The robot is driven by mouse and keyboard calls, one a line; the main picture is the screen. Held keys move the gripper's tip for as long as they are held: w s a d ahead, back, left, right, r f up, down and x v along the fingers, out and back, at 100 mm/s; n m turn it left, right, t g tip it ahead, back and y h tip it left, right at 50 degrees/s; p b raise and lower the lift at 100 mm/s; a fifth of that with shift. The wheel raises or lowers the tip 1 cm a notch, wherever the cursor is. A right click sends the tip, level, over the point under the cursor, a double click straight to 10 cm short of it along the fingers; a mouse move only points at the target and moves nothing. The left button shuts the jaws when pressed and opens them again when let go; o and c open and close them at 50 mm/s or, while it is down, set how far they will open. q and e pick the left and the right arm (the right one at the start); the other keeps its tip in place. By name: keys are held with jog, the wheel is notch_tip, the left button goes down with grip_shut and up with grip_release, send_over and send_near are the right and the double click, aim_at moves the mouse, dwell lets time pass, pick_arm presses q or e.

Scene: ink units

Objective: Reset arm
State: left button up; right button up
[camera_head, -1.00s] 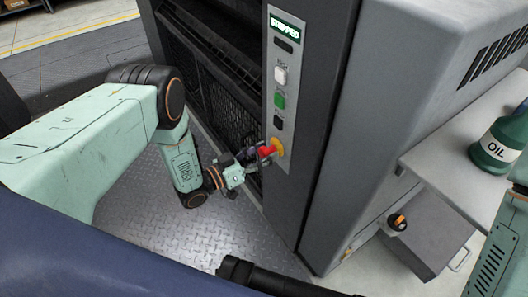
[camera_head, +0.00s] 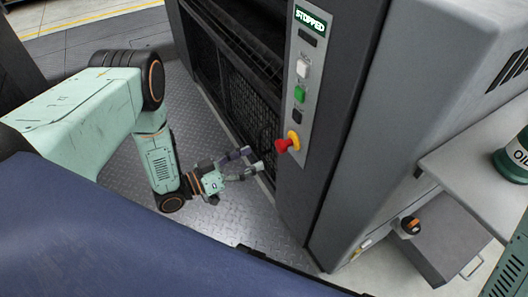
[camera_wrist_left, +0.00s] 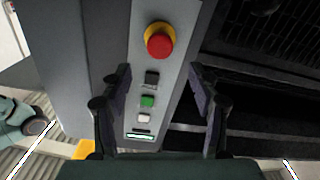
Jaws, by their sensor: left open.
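My left gripper (camera_head: 248,163) is open and empty, left of and a little below the red emergency stop button (camera_head: 287,143) in the head view. The button sits on a yellow base on the machine's grey control panel (camera_head: 318,68). A clear gap shows between fingers and button. In the left wrist view the red button (camera_wrist_left: 160,42) lies beyond the open fingers (camera_wrist_left: 160,88). The panel also carries a white button (camera_head: 302,68), a green button (camera_head: 299,93) and a black button (camera_head: 297,116). The display (camera_head: 310,20) at its top reads STOPPED. My right gripper is not in view.
The machine's grey body (camera_head: 420,70) stands close on the right. A shelf (camera_head: 470,165) holds a green OIL container (camera_head: 515,158). A grey box (camera_head: 440,240) and a small container with an orange-black cap (camera_head: 409,226) are below. The metal floor (camera_head: 215,225) around the gripper is clear.

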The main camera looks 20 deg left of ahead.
pick_arm(q)
jog(key=shift+v, duration=0.95)
